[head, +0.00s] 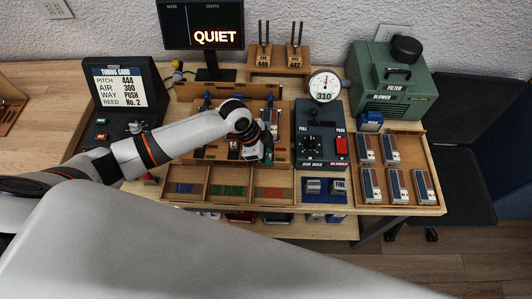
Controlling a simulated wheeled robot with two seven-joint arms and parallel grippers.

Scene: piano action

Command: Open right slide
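The wooden work fixture (192,112) stands mid-table, with blue-topped parts along its back edge. My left gripper (262,153) reaches in from the left and points down over the right half of this fixture. Its fingers are small and dark against the parts below, so whether they are open or touch anything cannot be told. A right slide cannot be made out clearly; the gripper and wrist cover part of that side. My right gripper is not in view.
A control box (322,150) with a red button and a gauge (325,86) stand close right of the gripper. A wooden tray (433,190) holds several reed blocks. A green blower (392,92), a QUIET display (205,25) and a tuning card screen (122,88) stand around the fixture.

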